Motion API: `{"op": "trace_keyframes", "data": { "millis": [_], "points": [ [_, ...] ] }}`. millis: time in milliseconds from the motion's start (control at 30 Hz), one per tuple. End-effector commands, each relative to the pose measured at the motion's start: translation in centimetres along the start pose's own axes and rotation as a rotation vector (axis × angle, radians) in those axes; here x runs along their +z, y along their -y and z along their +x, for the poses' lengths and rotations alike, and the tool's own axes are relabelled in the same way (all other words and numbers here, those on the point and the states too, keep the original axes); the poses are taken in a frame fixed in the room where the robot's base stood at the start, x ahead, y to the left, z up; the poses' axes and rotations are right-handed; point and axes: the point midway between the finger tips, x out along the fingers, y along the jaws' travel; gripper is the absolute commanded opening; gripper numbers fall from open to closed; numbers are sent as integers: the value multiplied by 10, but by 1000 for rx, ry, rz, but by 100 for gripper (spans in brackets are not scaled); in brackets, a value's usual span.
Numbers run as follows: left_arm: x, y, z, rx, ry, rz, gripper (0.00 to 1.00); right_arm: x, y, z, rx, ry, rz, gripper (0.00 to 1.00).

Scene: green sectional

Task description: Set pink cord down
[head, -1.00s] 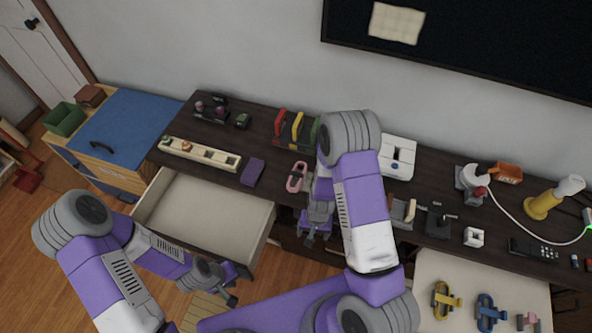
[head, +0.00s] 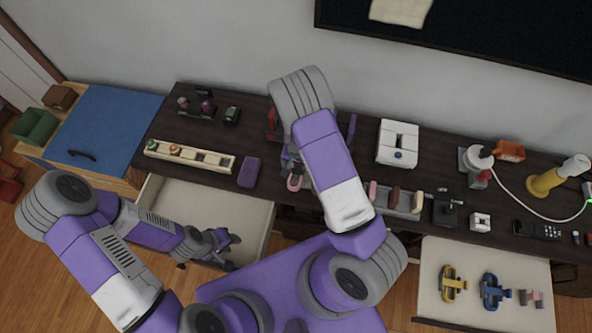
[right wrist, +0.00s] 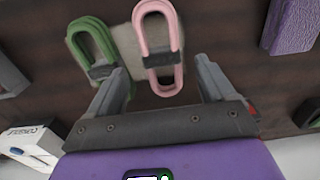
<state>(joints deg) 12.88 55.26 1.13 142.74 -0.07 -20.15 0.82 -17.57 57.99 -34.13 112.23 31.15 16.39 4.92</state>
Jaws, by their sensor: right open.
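The pink cord (right wrist: 158,45) is a long closed loop with a dark band. In the right wrist view it lies beside a green cord (right wrist: 95,50), partly over a pale pad (right wrist: 122,35) on the dark desk. My right gripper (right wrist: 155,80) is open, its fingers apart on either side of the pink cord's lower end; I cannot tell whether they touch it. In the head view the pink cord (head: 295,182) shows only in part beside my right gripper (head: 290,165), which my arm mostly hides. My left gripper (head: 230,250) is above the open drawer, apart from the cord; its jaws are unclear.
A purple block (head: 249,172) and a long cream tray (head: 188,156) lie left of the cord. A white box (head: 398,142) and a rack (head: 408,202) stand to the right. The open left drawer (head: 205,205) looks mostly empty; the right drawer (head: 460,310) holds clips.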

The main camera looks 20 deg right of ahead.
Motion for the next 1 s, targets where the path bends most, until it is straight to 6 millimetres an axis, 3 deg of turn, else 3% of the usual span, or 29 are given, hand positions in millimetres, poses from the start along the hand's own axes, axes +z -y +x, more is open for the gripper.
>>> {"op": "trace_keyframes", "data": {
  "millis": [233,533,933,1000],
  "points": [
    [0,2,5,0,0,0,38,0,1,37,1,0,1,83],
    [0,2,5,0,-1,0,38,1,2,42,0,-1,0,83],
    [-1,2,5,0,-1,0,38,1,1,42,0,-1,0,23],
    [-1,2,5,0,-1,0,38,1,1,42,0,-1,0,22]
  ]
}}
